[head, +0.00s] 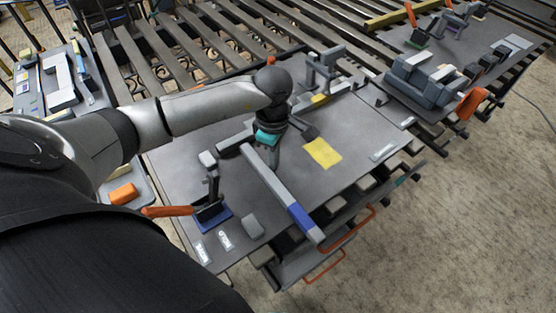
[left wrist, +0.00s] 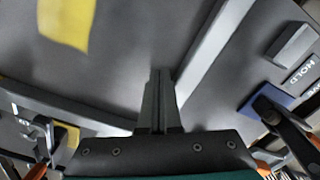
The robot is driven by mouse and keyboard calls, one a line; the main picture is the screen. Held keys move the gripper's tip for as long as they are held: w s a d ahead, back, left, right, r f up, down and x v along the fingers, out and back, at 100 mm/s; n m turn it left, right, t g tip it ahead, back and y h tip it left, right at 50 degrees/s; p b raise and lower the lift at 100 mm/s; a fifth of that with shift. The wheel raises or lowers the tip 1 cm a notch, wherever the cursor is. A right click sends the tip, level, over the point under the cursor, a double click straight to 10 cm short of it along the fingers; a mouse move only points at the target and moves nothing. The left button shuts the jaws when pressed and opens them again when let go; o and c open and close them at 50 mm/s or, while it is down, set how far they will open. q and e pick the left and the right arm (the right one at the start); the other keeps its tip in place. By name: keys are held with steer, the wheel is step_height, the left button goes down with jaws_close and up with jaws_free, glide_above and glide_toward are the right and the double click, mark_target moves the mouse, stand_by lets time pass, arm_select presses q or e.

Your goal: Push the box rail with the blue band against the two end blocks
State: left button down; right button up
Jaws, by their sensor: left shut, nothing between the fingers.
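The box rail (head: 270,182) is a long grey bar lying diagonally on the dark table plate, its blue band (head: 301,217) near the front end, which reaches the plate's edge. In the left wrist view the rail (left wrist: 212,45) passes close to the right of my fingers. My left gripper (head: 264,160) is low over the plate at the rail's rear end, partly hidden by it; its fingers (left wrist: 160,85) are shut and empty. I cannot tell whether they touch the rail. A small grey block (head: 252,226) stands apart, left of the rail; I cannot tell which pieces are the end blocks.
A clamp with a blue base (head: 211,215) and orange handle (head: 166,211) stands at the left. A yellow patch (head: 322,153) lies right of the rail on clear plate. A grey fixture (head: 325,70) stands behind. Orange drawer handles (head: 325,267) are below the front edge.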

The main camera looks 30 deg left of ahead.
mark_target(259, 170)
arm_select(q)
steer(key=shift+s+a+p, duration=0.2)
steer(key=shift+s+a, duration=0.05)
steer(key=shift+s, duration=0.4)
steer(key=shift+s+a+p, duration=0.2)
steer(key=shift+s+a, duration=0.1)
steer(key=shift+s, duration=0.35)
steer(key=shift+s+a+p, duration=0.2)
steer(key=shift+s+a, duration=0.05)
steer(key=shift+s, duration=0.4)
steer(key=shift+s+a+p, duration=0.2)
steer(key=shift+s+a, duration=0.15)
steer(key=shift+s, duration=0.45)
steer(key=shift+s+a+p, duration=0.2)
steer(key=shift+s+a, duration=0.15)
steer(key=shift+s, duration=0.4)
steer(key=shift+s, duration=0.1)
steer(key=shift+f, duration=0.1)
steer(key=shift+w+d+b, duration=0.2)
steer(key=shift+w+b, duration=0.2)
steer(key=shift+w, duration=0.15)
steer(key=shift+w+d, duration=0.3)
steer(key=shift+w, duration=0.35)
